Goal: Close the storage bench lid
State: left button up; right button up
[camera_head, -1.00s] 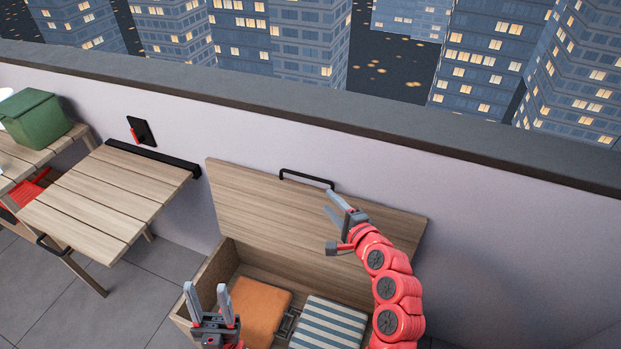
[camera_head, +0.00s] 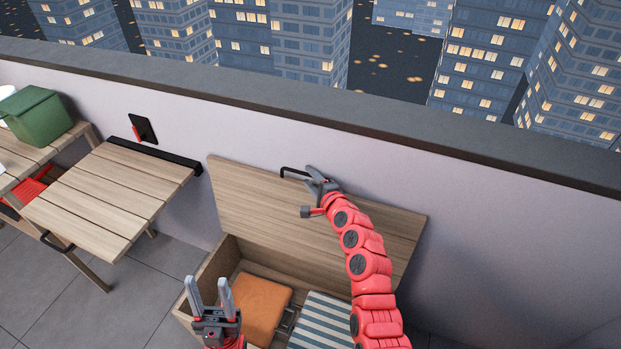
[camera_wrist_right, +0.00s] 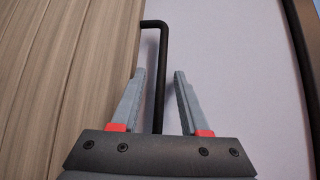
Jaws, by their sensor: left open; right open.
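The storage bench lid (camera_head: 260,195) is a wooden panel standing raised against the wall behind the open bench box (camera_head: 219,264). A black bar handle (camera_head: 294,172) is fixed along its top edge. My right gripper (camera_head: 311,190) is at the lid's upper part, by the handle's right end. In the right wrist view, the handle (camera_wrist_right: 161,70) runs between the open fingers of my right gripper (camera_wrist_right: 164,75), nearer the left finger; I cannot tell whether they touch. My left gripper (camera_head: 208,285) is open and empty, upright over the box's front left.
An orange cushion (camera_head: 262,308) and a striped cushion (camera_head: 325,318) lie inside the box. A slatted wooden table (camera_head: 105,195) stands to the left, with a green bag (camera_head: 38,116) on another table beyond. A wall (camera_head: 480,215) runs behind the bench.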

grip_shut()
dwell(1.4)
